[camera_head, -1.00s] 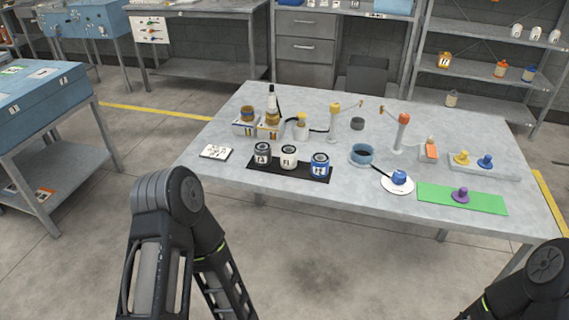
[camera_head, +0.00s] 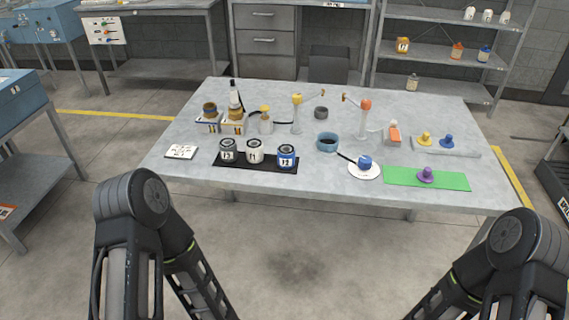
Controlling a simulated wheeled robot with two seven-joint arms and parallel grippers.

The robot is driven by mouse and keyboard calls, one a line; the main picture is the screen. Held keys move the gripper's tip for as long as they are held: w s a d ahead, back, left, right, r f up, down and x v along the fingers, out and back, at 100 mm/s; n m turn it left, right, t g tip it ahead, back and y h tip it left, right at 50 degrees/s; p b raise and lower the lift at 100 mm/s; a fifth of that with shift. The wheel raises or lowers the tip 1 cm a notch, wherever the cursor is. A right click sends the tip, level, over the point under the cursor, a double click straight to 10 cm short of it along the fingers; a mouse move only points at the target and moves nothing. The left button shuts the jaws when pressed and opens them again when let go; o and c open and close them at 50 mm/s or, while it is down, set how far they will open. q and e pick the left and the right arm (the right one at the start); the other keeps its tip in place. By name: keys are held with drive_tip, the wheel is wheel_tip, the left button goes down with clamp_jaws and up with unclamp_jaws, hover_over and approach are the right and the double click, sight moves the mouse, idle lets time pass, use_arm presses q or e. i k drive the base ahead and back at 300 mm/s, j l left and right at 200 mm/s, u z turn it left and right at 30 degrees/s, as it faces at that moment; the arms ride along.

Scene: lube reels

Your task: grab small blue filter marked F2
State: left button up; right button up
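The small blue filter (camera_head: 286,157) stands upright at the right end of a black mat (camera_head: 257,168) near the table's front edge. It has a white label whose marking looks like F2 but is too small to read surely. My two arms rise from the bottom left and bottom right, both short of the table. Neither gripper shows in the head view.
The grey table (camera_head: 330,187) also holds a blue bowl (camera_head: 328,142), a white plate (camera_head: 364,172) with a blue object, and a green mat (camera_head: 450,180) with a purple knob (camera_head: 426,175). Reels and bottles stand behind the filters. A white card (camera_head: 181,152) lies at the left.

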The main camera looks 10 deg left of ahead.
sight(286, 153)
drive_tip(key=i+j+z, duration=0.1)
drive_tip(key=z, duration=0.25)
drive_tip(key=i+j+z, duration=0.1)
drive_tip(key=j+z, duration=0.4)
drive_tip(key=z, duration=0.25)
